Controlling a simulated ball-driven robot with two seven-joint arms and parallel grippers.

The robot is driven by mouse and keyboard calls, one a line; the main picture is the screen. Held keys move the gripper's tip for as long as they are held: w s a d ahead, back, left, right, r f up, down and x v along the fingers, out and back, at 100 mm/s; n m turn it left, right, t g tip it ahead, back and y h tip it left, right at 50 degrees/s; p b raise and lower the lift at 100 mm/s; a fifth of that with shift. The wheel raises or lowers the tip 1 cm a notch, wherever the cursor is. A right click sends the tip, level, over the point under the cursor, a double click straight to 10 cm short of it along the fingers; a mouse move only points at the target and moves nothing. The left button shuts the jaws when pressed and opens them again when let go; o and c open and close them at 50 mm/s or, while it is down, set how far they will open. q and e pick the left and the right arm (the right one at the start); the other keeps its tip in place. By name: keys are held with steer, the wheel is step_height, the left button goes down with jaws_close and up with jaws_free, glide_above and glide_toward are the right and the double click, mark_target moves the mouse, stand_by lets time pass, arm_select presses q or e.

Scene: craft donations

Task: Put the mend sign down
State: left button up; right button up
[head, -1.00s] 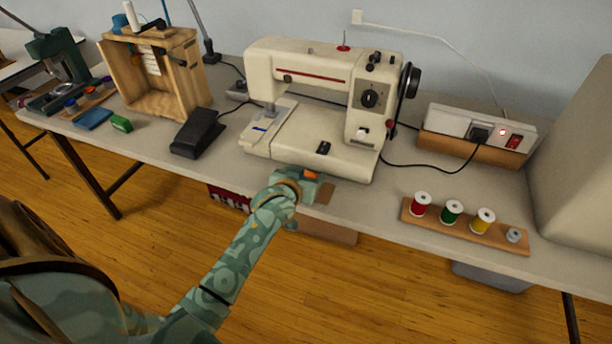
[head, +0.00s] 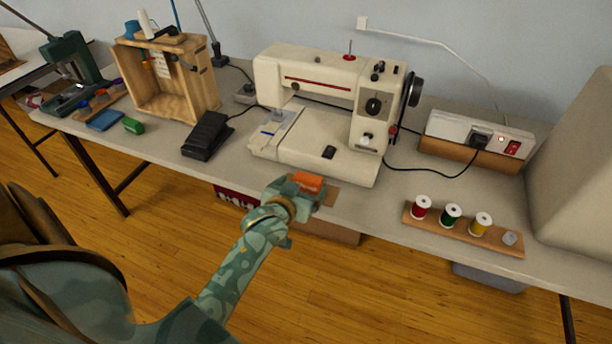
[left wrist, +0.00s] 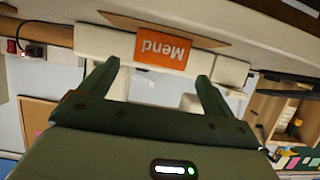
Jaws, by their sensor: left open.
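The mend sign (head: 309,182) is a small orange block at the table's front edge, in front of the sewing machine. The left wrist view shows its face (left wrist: 163,52) with the white word "Mend" upside down. It stands on or against a brown patch (head: 328,196). My left gripper (head: 304,192) is at the near side of the sign. In the left wrist view its two fingers (left wrist: 157,74) are spread wide, with the sign beyond and between the tips and gaps on both sides. My right gripper is not in view.
The cream sewing machine (head: 315,150) stands just behind the sign. A black pedal (head: 207,135) lies to the left, and a wooden rack of thread spools (head: 463,231) to the right. A power strip (head: 470,130) is behind the rack. Table between pedal and green block (head: 133,125) is bare.

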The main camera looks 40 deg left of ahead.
arm_select(q)
steer(key=p+v, duration=0.1)
steer(key=v, duration=0.3)
steer(key=shift+s+d, duration=0.1)
stand_by(2.0)
